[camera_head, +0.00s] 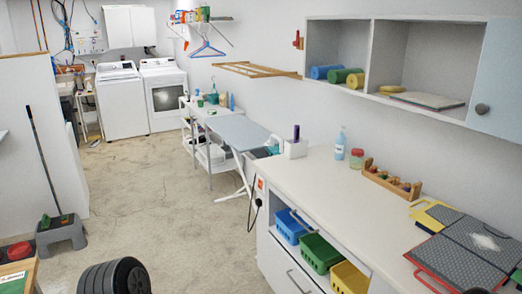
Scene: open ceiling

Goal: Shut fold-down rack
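The fold-down rack (257,70) is a light wooden frame with slats on the right-hand wall. It stands out from the wall roughly level, so it is down and open. It hangs above the ironing board and just left of the open wall cabinet. Nothing is seen lying on it. Neither of my grippers shows in the head view, and nothing touches the rack.
A long white counter (330,181) runs along the right wall, with colored baskets below. The wall cabinet (368,54) juts out above it. An ironing board (237,133) stands under the rack. A black ribbed round object (115,277) is at bottom left. The central floor is clear.

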